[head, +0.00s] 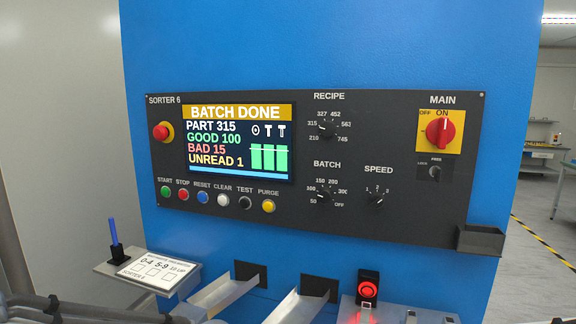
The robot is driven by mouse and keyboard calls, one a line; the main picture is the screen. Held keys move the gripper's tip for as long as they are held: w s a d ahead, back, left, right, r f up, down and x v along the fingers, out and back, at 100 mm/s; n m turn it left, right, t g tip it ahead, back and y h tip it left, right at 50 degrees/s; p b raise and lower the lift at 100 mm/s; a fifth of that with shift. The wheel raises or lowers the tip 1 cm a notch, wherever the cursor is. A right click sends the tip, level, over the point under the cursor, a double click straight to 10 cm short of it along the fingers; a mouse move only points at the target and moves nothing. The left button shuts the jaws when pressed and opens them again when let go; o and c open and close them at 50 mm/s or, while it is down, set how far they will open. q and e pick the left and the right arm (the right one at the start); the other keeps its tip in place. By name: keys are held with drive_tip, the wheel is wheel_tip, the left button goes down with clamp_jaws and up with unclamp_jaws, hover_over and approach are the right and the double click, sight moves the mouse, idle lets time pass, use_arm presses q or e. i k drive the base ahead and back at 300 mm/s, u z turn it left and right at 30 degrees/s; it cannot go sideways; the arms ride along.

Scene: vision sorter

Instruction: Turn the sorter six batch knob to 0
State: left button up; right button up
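The batch knob (326,196) is a small black rotary knob under the label BATCH on the dark control panel (300,225) of SORTER 6. Marks around it read 50, 100, 150, 200, 300 and OFF; I see no mark reading 0. Its pale pointer seems to face the left side, near 50 or 100, but it is too small to tell which. The screen (238,140) reads BATCH DONE, PART 315, GOOD 100, BAD 15, UNREAD 1. Neither of my grippers is in view, and nothing touches the knob.
Near the batch knob are the recipe knob (327,130) above, the speed knob (376,200) and the red main switch (440,131) to the right. A red emergency button (161,132) and several push buttons sit left. Metal chutes (300,306) and a shelf (140,278) protrude below.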

sight(325, 196)
drive_tip(key=z, duration=2.15)
drive_tip(key=k, duration=0.75)
drive_tip(key=u, duration=2.15)
